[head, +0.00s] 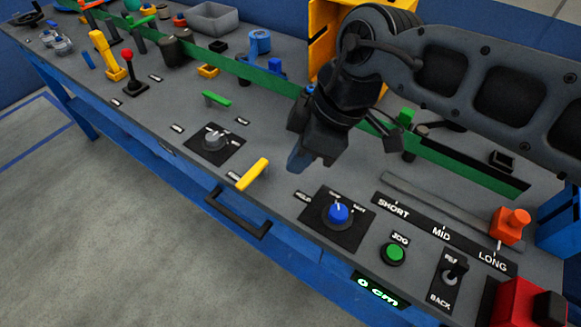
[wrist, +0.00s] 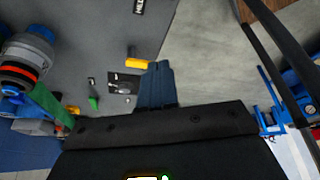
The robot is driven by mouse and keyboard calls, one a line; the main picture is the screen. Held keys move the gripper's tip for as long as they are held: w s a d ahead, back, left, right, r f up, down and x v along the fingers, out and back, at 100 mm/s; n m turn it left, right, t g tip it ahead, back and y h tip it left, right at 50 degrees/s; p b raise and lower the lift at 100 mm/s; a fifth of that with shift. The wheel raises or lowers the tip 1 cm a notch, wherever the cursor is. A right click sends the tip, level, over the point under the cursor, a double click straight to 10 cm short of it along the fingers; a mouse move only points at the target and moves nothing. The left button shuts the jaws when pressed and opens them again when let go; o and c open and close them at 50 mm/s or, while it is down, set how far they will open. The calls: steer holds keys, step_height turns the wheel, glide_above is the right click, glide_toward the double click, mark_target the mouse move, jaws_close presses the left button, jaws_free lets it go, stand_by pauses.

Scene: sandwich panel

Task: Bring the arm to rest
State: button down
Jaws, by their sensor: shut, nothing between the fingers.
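My gripper (head: 312,158) is above the grey panel, in the middle of the head view, pointing down toward the panel. Its dark blue fingers are together and hold nothing. In the wrist view the fingers (wrist: 158,72) stick out past the black gripper body, with the panel and pale floor beyond them. My arm reaches in from the upper right of the head view. The gripper is up and to the right of the yellow handle (head: 252,174) and appears apart from it. The gripper hides part of the panel behind it.
A blue knob (head: 338,213), a green button (head: 393,252) and a black toggle switch (head: 455,272) are at the front right. An orange slider block (head: 511,224) sits by the LONG label. A black drawer handle (head: 238,213) juts from the front edge. Open floor lies at left.

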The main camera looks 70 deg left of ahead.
steer(key=shift+w+d+r, duration=0.15)
steer(key=shift+d+r, duration=0.1)
steer(key=shift+r, duration=0.35)
